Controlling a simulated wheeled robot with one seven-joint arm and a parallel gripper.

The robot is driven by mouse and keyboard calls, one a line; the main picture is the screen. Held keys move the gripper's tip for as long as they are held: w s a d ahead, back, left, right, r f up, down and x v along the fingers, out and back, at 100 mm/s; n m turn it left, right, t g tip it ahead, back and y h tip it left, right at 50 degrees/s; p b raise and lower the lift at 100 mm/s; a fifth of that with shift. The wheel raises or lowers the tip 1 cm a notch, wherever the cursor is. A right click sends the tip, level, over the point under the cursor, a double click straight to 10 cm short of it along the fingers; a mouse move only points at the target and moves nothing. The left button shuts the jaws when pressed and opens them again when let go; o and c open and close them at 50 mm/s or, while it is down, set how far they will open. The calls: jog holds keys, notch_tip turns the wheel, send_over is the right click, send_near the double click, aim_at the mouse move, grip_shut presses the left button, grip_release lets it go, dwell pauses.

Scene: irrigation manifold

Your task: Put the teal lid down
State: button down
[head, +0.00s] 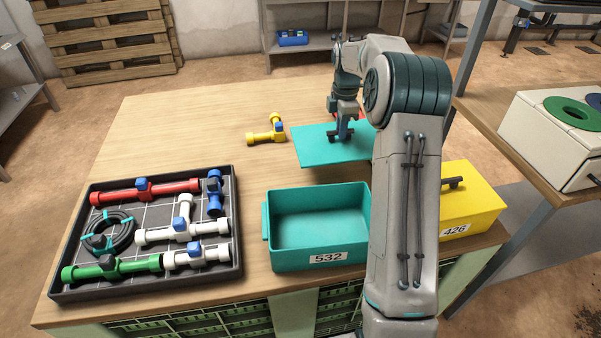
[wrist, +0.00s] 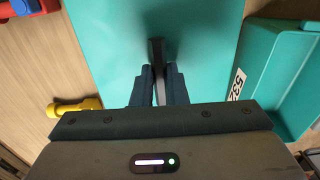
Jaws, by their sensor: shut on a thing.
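The teal lid (head: 315,148) is a flat panel at the back of the table, behind the teal box (head: 318,228) labelled 532. My gripper (head: 341,134) is above the lid, shut on its dark handle. In the wrist view the lid (wrist: 205,45) fills the middle, with the handle (wrist: 156,52) between the fingers of my gripper (wrist: 155,80). The teal box is open and looks empty; its edge also shows in the wrist view (wrist: 268,60). My arm hides the lid's right end and the box's right side. I cannot tell whether the lid touches the table.
A yellow pipe fitting (head: 266,132) lies just left of the lid. A black tray (head: 150,284) of pipe fittings is at the left. A yellow closed box (head: 470,205) labelled 426 stands at the right. Bare table (head: 180,125) lies at the back left.

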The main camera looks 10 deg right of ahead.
aim_at(301, 142)
jog(key=a+f, duration=0.2)
jog(key=a, duration=0.1)
jog(key=a+f, duration=0.2)
jog(key=a, duration=0.2)
jog(key=w+a+f, duration=0.1)
jog(key=a+f, duration=0.1)
jog(key=a, duration=0.2)
jog(key=shift+a+f, duration=0.2)
jog(key=shift+f, duration=2.15)
jog(key=shift+f, duration=0.15)
jog(key=c, duration=1.4)
grip_release()
jog(key=shift+c, duration=0.2)
